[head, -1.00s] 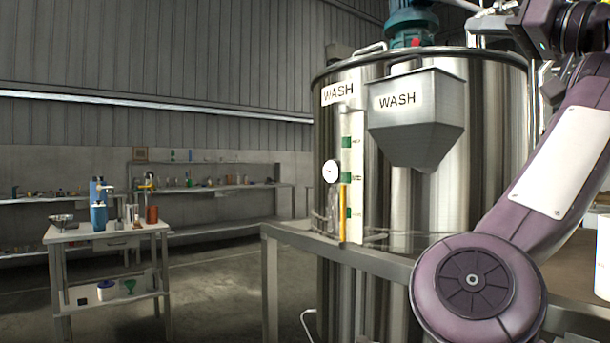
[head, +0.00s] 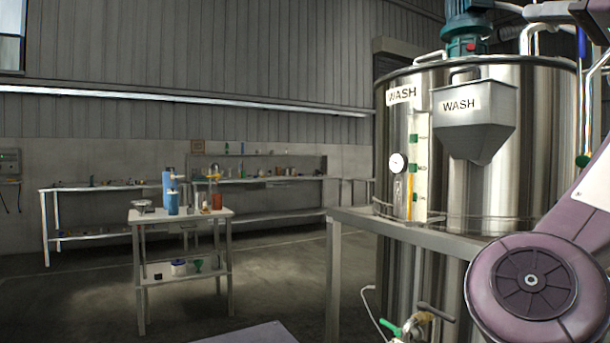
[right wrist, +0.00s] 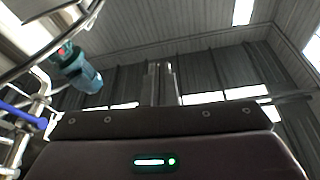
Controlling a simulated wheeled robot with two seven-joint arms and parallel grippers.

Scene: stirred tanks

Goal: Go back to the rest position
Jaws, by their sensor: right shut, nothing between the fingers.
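My right arm comes in at the right edge of the head view, its round purple joint in front of the lower part of the steel WASH tank (head: 530,130). My right gripper (right wrist: 161,70) shows in the right wrist view as two thin upright fingers close together with nothing between them. It points up toward the roof and wall, clear of any object. My left gripper is in neither view.
A steel frame (head: 345,213) stands before the tank, with a green-handled valve (head: 415,325) low down. A small cart (head: 140,218) with blue bottles stands left of centre. A long bench (head: 90,188) runs along the back wall. The floor between cart and frame is clear.

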